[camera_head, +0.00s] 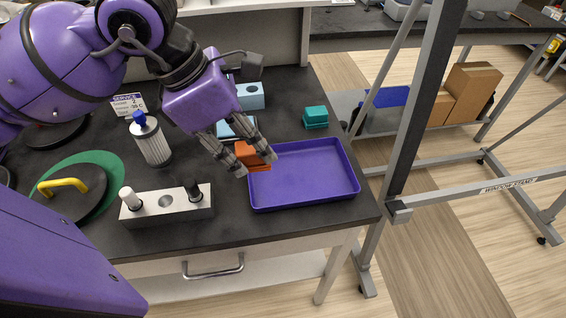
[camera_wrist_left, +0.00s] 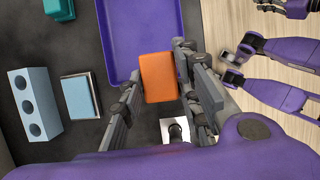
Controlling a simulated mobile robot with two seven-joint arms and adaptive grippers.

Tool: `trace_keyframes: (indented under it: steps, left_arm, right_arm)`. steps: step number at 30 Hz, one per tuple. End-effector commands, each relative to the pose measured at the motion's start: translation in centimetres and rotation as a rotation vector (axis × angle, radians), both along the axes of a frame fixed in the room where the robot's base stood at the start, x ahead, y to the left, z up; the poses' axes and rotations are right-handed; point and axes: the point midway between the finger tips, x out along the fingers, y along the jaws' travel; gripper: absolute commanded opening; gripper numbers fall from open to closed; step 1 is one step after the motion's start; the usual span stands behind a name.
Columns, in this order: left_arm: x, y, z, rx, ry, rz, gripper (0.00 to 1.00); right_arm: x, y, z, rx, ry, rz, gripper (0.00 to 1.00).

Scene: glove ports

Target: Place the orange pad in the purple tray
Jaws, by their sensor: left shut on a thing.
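The orange pad (camera_head: 247,152) is held between the fingers of my left gripper (camera_head: 257,166) at the left edge of the purple tray. The wrist view shows the pad (camera_wrist_left: 157,77) between the two fingers of the gripper (camera_wrist_left: 157,62), its end overlapping the tray's rim in the picture. How high the pad is above the table is hard to tell. The purple tray (camera_head: 318,182) is empty and lies flat near the table's front right corner; part of it shows in the wrist view (camera_wrist_left: 135,30). Purple arm parts at the wrist view's right may be my right arm; its fingers are unclear.
A teal block (camera_head: 315,116) stands behind the tray. Light blue blocks (camera_head: 250,95) lie behind my gripper. A grey frame (camera_head: 412,130) rises right of the table.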

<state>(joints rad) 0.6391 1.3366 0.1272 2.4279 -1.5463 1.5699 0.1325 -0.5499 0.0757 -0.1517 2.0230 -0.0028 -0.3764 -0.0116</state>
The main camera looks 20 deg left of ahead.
Motion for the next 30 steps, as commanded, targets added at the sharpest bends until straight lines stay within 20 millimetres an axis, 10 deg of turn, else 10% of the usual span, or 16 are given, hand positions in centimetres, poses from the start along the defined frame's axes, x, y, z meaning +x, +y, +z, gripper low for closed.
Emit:
trace_keyframes:
  steps: [12,30]
  left_arm:
    - [5.3,-3.1,-5.6,-0.002,0.0,0.001,0.06]
    - [6.2,-3.6,-10.0,0.0,0.0,-0.001,0.06]
  right_arm:
    - [0.1,0.0,0.2,0.001,-0.003,-0.002,0.0]
    - [-0.3,0.0,0.0,0.001,0.006,-0.003,0.0]
